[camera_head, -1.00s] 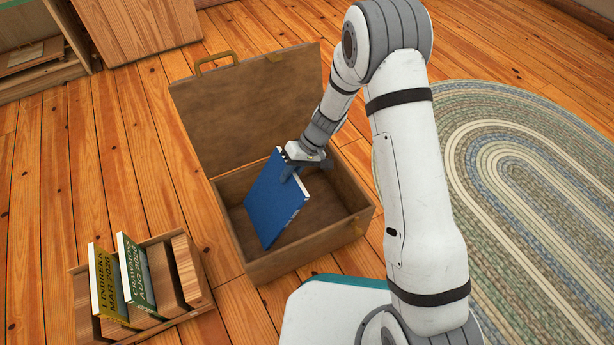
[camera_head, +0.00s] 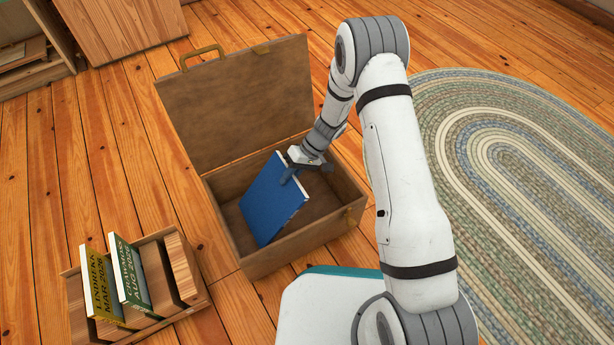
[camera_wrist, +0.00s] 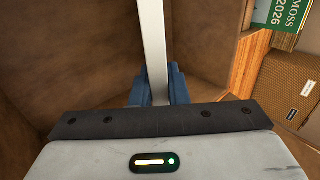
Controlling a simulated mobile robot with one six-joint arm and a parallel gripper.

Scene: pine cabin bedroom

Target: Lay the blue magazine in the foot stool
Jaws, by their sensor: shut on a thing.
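My gripper (camera_head: 288,176) is shut on the upper edge of the blue magazine (camera_head: 272,205). The magazine is tilted, its blue cover facing my camera and its lower part inside the open box-like foot stool (camera_head: 305,248). Whether its lower edge touches the foot stool's floor I cannot tell. The foot stool's lid (camera_head: 240,105) stands open at the back. In the wrist view the magazine shows as a pale edge (camera_wrist: 152,40) between my blue-grey fingers (camera_wrist: 154,88), with brown foot stool walls around it.
A wooden magazine rack (camera_head: 185,278) stands left of the foot stool, holding a yellow magazine (camera_head: 103,285) and a green magazine (camera_head: 130,275). A braided oval rug (camera_head: 510,170) lies to the right. Wooden furniture (camera_head: 120,35) is at the back left.

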